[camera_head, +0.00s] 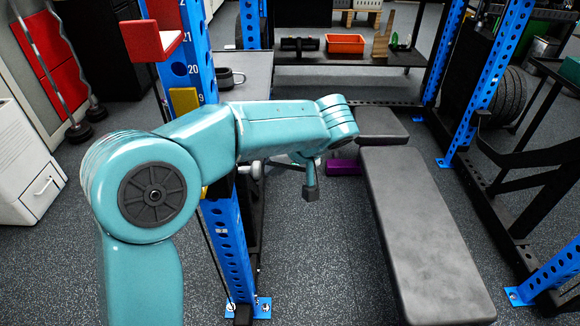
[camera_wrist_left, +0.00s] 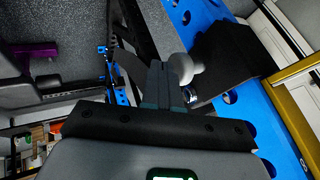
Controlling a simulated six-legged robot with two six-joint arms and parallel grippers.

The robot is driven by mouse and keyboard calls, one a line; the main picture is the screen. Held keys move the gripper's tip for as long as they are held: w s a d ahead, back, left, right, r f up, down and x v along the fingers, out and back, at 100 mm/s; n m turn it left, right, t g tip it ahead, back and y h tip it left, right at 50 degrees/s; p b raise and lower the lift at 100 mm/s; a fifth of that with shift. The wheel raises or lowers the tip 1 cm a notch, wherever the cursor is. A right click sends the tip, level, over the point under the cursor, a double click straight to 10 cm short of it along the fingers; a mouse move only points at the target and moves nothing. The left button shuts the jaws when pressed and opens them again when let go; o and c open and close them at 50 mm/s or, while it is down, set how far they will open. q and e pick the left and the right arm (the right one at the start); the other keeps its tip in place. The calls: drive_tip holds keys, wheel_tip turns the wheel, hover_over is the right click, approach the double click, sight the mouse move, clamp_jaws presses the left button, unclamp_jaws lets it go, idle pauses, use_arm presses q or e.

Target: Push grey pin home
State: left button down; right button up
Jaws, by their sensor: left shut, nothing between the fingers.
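The grey pin (camera_wrist_left: 186,68) shows in the left wrist view as a pale, rounded knob beside a black bracket (camera_wrist_left: 228,62) at the blue rack upright (camera_wrist_left: 262,118). My left gripper (camera_wrist_left: 160,68) is shut and empty, with its dark fingers pointing toward the pin. The fingertips are just left of the knob in that picture; I cannot tell whether they touch it. How deep the pin sits is hidden. In the head view my left arm reaches across the near blue upright (camera_head: 226,240) and covers most of the area around the pin. My right gripper is not in view.
A grey padded bench (camera_head: 420,225) stands right of my arm, with a purple object (camera_head: 343,167) beside it. A yellow piece (camera_head: 185,100) is on the upright. A red pad (camera_head: 150,42) sticks out higher up. Floor between upright and bench is clear.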

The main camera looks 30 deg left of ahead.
sight(259, 167)
use_arm(q)
drive_tip(key=shift+s+a, duration=0.15)
drive_tip(key=shift+a, duration=0.1)
drive_tip(key=shift+s+a+f+b, duration=0.1)
drive_tip(key=shift+s+a+b, duration=0.25)
drive_tip(key=shift+a, duration=0.2)
drive_tip(key=shift+s+a+b, duration=0.25)
drive_tip(key=shift+s+a, duration=0.05)
drive_tip(key=shift+a, duration=0.25)
drive_tip(key=shift+s+a, duration=0.1)
drive_tip(key=shift+a, duration=0.05)
